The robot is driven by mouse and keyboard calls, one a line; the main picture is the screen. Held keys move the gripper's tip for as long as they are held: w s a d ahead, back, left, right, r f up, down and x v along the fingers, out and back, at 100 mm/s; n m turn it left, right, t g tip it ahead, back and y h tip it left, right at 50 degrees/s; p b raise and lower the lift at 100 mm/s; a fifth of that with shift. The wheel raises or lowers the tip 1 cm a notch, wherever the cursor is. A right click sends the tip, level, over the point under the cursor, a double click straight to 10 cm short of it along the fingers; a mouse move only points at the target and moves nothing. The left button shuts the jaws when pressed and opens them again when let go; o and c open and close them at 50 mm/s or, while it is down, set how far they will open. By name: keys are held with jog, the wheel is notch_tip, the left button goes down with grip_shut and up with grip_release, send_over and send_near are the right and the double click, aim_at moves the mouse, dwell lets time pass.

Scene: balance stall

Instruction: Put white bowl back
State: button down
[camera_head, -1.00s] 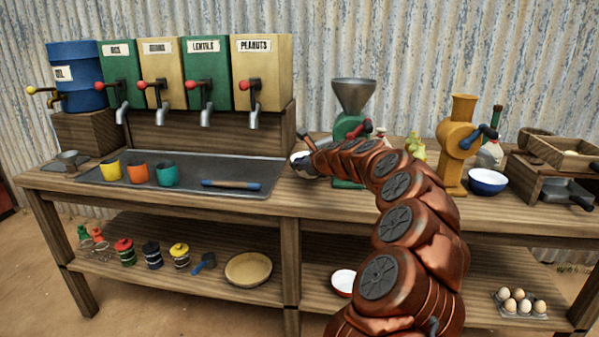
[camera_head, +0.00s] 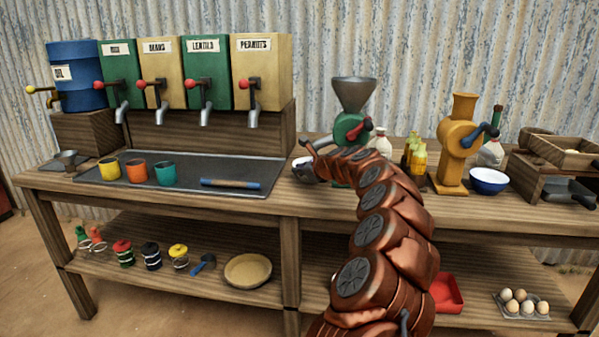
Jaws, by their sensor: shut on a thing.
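My gripper (camera_head: 306,163) is at the counter's middle, just right of the dark metal tray and left of the green grinder (camera_head: 347,130). It is shut on a small whitish thing (camera_head: 298,161), seemingly the white bowl. Only a pale edge of it shows; the gripper hides the rest. I cannot tell whether it touches the counter. A blue bowl with a white inside (camera_head: 488,181) stands on the counter at right, away from my gripper.
The dark tray (camera_head: 235,170) holds yellow, orange and teal cups and a blue-handled tool. Bottles (camera_head: 417,158) and a yellow grinder (camera_head: 458,140) stand right of my arm. The lower shelf holds a tan dish (camera_head: 247,270), a red tray (camera_head: 446,294) and eggs.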

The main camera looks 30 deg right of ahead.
jog(key=c, duration=1.2)
grip_release()
jog(key=shift+c, duration=0.2)
jog(key=shift+s+r, duration=0.15)
jog(key=shift+s, duration=0.05)
jog(key=p+v, duration=0.2)
jog(key=v, duration=0.9)
jog(key=shift+s, duration=0.3)
